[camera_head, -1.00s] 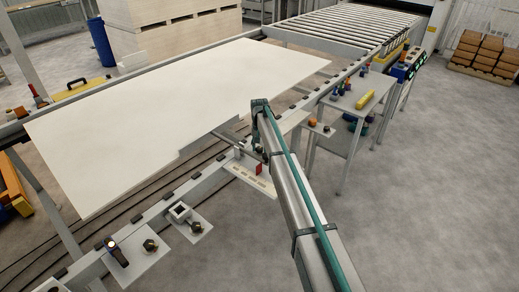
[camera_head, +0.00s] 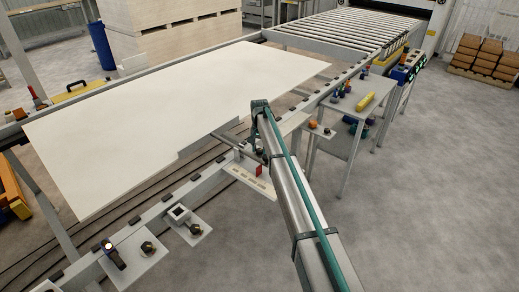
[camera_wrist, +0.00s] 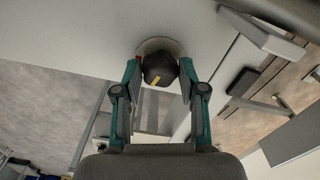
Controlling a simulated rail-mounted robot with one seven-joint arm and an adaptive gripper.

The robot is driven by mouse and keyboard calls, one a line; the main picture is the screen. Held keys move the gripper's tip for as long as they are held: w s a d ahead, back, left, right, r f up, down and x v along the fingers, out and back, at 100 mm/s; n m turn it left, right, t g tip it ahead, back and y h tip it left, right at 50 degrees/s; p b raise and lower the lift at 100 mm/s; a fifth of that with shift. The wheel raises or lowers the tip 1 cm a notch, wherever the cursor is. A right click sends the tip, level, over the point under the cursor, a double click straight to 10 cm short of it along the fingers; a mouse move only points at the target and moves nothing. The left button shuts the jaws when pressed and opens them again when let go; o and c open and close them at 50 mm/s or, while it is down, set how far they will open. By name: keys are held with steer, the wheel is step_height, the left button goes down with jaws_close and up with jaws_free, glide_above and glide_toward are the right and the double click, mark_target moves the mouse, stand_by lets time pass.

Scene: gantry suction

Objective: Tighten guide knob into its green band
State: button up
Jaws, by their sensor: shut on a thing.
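The guide knob (camera_wrist: 160,66) is black and faceted with a yellow mark on its face, seen in the wrist view. It sits in front of a pale round disc (camera_wrist: 160,43) beside a large light surface. My gripper (camera_wrist: 160,78) has its two green-edged fingers on either side of the knob, shut on it. No green band can be made out; it may be hidden behind the knob or fingers. In the head view my arm reaches to the rail by the white panel, and the knob in my gripper cannot be made out there.
A large white panel (camera_head: 165,110) lies on the conveyor frame. A small plate with a red tag (camera_head: 258,170) is close to my arm. Other knobs on plates (camera_head: 147,247) line the rail to the left.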

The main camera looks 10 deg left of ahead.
mark_target(260, 150)
steer(key=o, duration=1.1)
steer(key=shift+o, duration=0.2)
step_height(260, 150, up, 12)
